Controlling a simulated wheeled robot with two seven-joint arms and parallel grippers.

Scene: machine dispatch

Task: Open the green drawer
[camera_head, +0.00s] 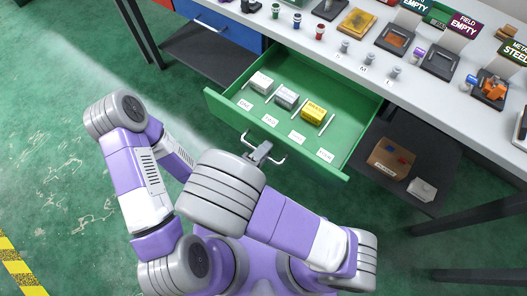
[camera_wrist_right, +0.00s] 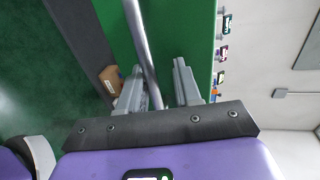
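The green drawer (camera_head: 228,107) is pulled well out from under the white table in the head view. It holds a white block (camera_head: 262,82), a grey-white block (camera_head: 286,97) and a yellow block (camera_head: 313,113), with dividers and small labels. Its grey bar handle (camera_head: 280,160) is on the front face; the bar also shows in the right wrist view (camera_wrist_right: 140,42). My right gripper (camera_head: 264,150) is at the handle. In the wrist view its two fingers (camera_wrist_right: 160,88) stand apart with the bar between them, nearer the left finger; contact is unclear. My left gripper is not visible.
The table (camera_head: 330,62) carries several small parts, trays and signs. A blue drawer front (camera_head: 222,25) is to the left. A dark shelf (camera_head: 405,150) at the right holds a brown box (camera_head: 391,158) and a white item (camera_head: 422,189). Green floor (camera_head: 60,120) is clear at left.

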